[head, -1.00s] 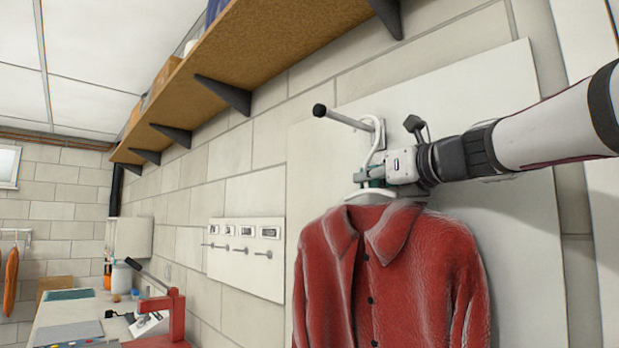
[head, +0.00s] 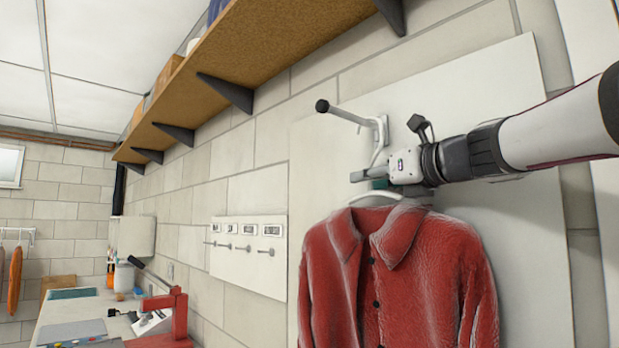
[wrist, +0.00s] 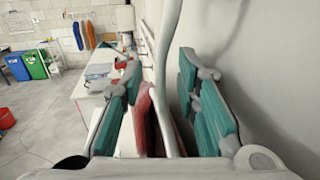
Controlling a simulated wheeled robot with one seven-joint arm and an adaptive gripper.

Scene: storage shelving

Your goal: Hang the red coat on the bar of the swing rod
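The red coat (head: 390,270) hangs upright on a white hanger (head: 378,198) against a pale wall panel. The hanger's hook reaches up to the dark-tipped bar of the swing rod (head: 345,114), near its wall end, where the contact is hard to make out. My gripper (head: 366,178) is at the hanger's neck, just above the collar and below the rod. In the wrist view, my gripper's teal-padded fingers (wrist: 162,105) stand apart on both sides of the white hanger stem (wrist: 167,60), with visible gaps. Part of the red coat (wrist: 143,118) shows between them.
A wooden shelf (head: 255,45) on dark brackets runs above at the left. A small panel with several pegs (head: 245,255) is on the wall left of the coat. A workbench (head: 60,308) with a red press (head: 170,310) stands further back.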

